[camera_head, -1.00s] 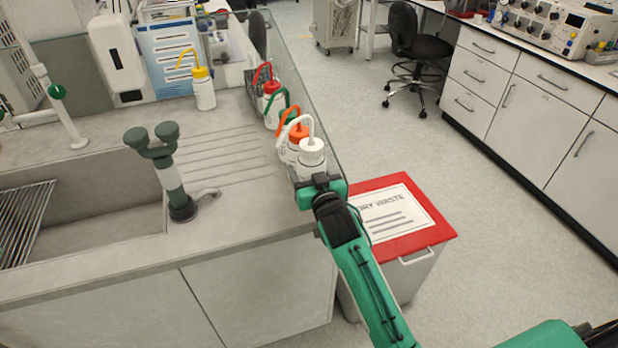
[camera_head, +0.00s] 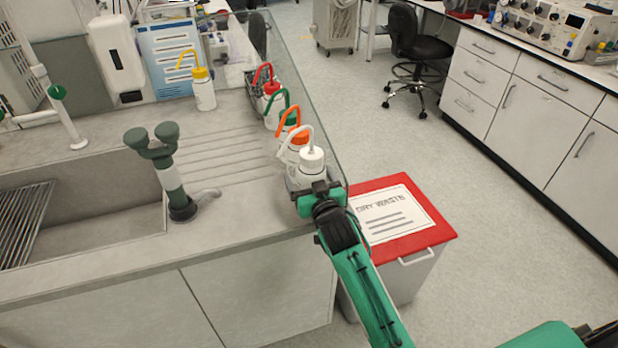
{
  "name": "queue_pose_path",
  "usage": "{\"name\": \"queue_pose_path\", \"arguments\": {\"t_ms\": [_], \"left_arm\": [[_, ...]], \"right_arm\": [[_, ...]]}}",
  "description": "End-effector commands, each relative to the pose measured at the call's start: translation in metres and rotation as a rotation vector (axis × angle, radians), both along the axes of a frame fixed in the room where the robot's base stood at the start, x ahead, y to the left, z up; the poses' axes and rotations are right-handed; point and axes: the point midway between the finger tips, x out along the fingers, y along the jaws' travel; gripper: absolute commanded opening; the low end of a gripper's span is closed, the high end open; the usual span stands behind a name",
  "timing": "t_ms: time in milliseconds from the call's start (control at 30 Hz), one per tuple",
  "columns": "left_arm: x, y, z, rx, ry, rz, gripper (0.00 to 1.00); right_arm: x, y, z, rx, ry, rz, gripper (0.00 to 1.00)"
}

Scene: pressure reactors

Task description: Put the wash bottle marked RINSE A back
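A wash bottle with a white cap and white spout (camera_head: 311,158) is at the near end of a row of wash bottles at the counter's right edge. My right gripper (camera_head: 318,190) is at its lower body and appears shut on it, though the fingers are partly hidden. The bottle looks upright; its base is hidden, so I cannot tell whether it rests on anything. Behind it stand wash bottles with an orange cap (camera_head: 298,138), a green cap (camera_head: 287,115) and a red cap (camera_head: 271,88). No bottle's marking is readable. My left gripper is not in view.
A yellow-capped wash bottle (camera_head: 203,90) stands apart on the counter. A sink (camera_head: 100,205) with a dark green twin-headed fixture (camera_head: 172,175) is at left. A red-lidded dry waste bin (camera_head: 425,237) stands on the floor beside the counter. A clear panel edges the counter.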

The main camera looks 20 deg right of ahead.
Motion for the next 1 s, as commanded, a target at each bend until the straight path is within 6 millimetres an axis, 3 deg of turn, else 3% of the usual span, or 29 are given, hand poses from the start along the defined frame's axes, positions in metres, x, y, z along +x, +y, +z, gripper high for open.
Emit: {"name": "queue_pose_path", "arguments": {"t_ms": [267,633,1000], "left_arm": [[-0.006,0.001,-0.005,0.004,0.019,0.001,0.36],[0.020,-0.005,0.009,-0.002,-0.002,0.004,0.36],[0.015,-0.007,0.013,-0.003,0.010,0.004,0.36]], "right_arm": [[-0.034,-0.001,0.000,0.002,0.001,0.000,0.86],[-0.100,-0.003,0.000,0.001,0.001,0.000,0.86],[-0.120,-0.004,0.002,0.000,0.000,0.000,0.86]]}}
